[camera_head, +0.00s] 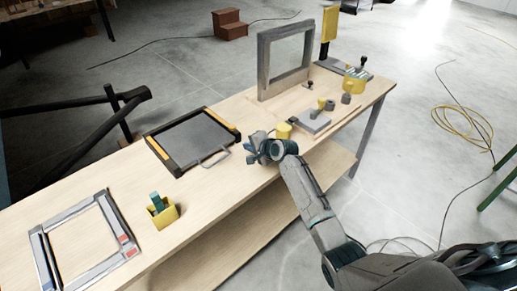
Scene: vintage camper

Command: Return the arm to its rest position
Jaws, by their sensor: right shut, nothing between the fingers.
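My right arm (312,205) reaches in from the lower right over the wooden bench (215,215). My right gripper (252,148) is at the bench's near edge, between the dark tray and a small yellow cylinder (283,130). Its jaws are small in the picture but look shut, with nothing held. I cannot tell whether it touches the bench top. My left gripper is not in view.
Along the bench are a grey frame (48,262), a yellow cup (163,217) with a green item, a dark tray (194,143) with a handle, an upright window frame (262,72) and several small parts. A yellow cable (463,131) lies on the floor.

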